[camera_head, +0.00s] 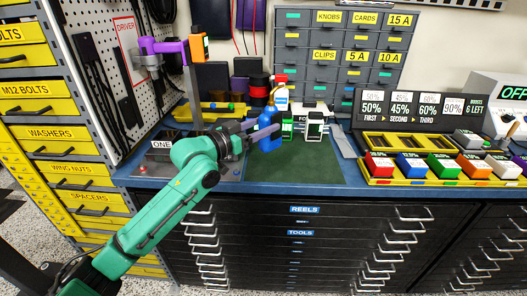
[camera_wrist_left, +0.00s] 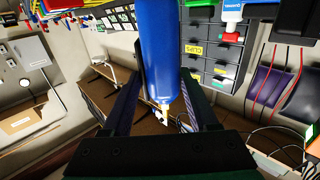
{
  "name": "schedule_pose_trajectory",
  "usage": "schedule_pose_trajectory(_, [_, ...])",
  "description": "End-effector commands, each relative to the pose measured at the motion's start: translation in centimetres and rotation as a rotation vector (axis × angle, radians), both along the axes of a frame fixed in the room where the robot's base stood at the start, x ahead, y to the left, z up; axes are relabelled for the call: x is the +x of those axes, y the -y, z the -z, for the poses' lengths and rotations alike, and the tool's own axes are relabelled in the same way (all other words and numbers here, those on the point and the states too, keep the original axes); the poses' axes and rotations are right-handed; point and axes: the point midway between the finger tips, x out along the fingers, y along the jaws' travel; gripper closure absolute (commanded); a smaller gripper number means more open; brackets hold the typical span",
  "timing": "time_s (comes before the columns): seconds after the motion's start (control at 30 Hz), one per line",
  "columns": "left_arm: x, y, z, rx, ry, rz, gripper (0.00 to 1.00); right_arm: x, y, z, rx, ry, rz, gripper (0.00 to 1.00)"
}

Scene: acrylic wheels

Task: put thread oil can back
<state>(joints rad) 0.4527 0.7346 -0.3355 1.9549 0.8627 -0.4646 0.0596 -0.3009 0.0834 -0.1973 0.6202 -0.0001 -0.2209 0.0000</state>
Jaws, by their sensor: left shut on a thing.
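The blue oil can (camera_head: 270,132) is in my left gripper (camera_head: 258,130), above the green mat on the workbench. In the left wrist view the blue can (camera_wrist_left: 160,50) stands between the two dark fingers of the left gripper (camera_wrist_left: 160,100), its narrow yellowish tip toward the palm. The left gripper is shut on the can. I cannot tell in the head view whether the can's base touches anything. My right gripper is not in view.
Behind the can stand a white spray bottle with a red top (camera_head: 281,96), a green container (camera_head: 287,126) and a white-edged item (camera_head: 314,125). The green mat (camera_head: 295,165) is clear in front. A yellow rack (camera_head: 440,181) with coloured boxes is at the right.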

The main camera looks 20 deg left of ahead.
Motion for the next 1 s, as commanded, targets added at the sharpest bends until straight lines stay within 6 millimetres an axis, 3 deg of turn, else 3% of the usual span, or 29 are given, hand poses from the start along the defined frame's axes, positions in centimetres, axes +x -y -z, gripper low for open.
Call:
schedule_pose_trajectory(0.33, [0.0, 0.0, 6.4, -0.001, 0.003, 0.0, 0.66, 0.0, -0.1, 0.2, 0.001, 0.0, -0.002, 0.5])
schedule_pose_trajectory(0.57, [0.0, 0.0, 7.1, 0.0, 0.007, -0.001, 0.67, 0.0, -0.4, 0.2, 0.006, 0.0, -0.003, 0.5])
schedule_pose_trajectory(0.6, [0.0, 0.0, 7.3, 0.001, 0.003, 0.0, 0.33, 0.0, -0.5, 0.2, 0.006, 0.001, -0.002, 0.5])
schedule_pose_trajectory(0.67, [0.0, 0.0, 7.3, 0.001, 0.003, 0.0, 0.1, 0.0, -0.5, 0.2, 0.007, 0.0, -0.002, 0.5])
schedule_pose_trajectory(1.0, [-0.1, -0.1, 7.2, 0.002, 0.003, -0.001, 0.1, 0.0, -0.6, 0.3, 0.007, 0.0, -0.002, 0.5])
